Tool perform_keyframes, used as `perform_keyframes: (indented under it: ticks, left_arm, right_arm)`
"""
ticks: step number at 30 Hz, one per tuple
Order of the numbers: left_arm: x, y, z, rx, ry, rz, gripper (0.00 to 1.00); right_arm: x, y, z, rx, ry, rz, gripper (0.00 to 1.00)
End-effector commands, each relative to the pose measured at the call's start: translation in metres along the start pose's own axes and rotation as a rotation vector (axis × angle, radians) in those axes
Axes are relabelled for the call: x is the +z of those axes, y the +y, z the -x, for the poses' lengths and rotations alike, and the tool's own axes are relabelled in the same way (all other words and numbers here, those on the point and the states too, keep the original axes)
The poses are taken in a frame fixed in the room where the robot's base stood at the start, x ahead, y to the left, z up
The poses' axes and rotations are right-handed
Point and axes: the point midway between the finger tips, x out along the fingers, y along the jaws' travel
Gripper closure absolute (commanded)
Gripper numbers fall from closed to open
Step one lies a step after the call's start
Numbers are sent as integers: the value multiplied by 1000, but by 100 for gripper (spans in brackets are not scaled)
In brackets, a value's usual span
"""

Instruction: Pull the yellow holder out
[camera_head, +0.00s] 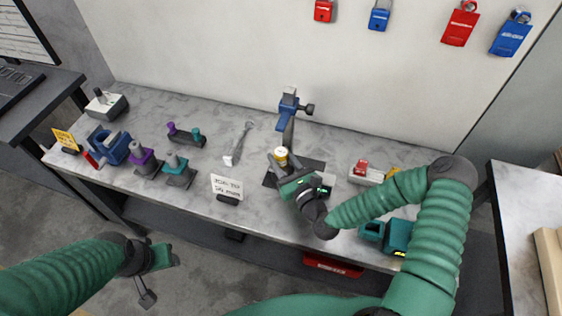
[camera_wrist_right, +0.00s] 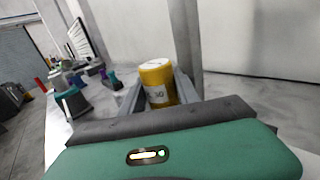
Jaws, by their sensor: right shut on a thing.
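The yellow holder (camera_head: 281,152) is a small cylinder near the middle of the grey workbench, at the foot of the blue-and-grey post. In the right wrist view the holder (camera_wrist_right: 157,82) shows a yellow body and a white label reading 30. My right gripper (camera_head: 284,161) is shut on it, with one finger on each side. The lower part of the holder is hidden by the gripper. My left gripper (camera_head: 160,277) hangs in front of the bench, open and empty, away from the holder.
The blue-and-grey post (camera_head: 288,110) stands close behind the holder. A white sign (camera_head: 227,186) is to the left, and a wrench (camera_head: 239,142) lies behind it. Purple and teal fixtures fill the left side. A green power tool (camera_head: 398,236) lies on the right.

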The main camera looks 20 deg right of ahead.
Motion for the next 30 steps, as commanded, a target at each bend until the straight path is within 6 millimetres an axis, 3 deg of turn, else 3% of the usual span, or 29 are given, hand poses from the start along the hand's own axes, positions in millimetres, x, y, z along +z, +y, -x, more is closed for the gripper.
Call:
perform_keyframes:
  ticks: [30]
  left_arm:
    - [-4, 0, 18, 0, 0, 0, 50]
  right_arm:
    - [22, 0, 0, 0, -4, 0, 100]
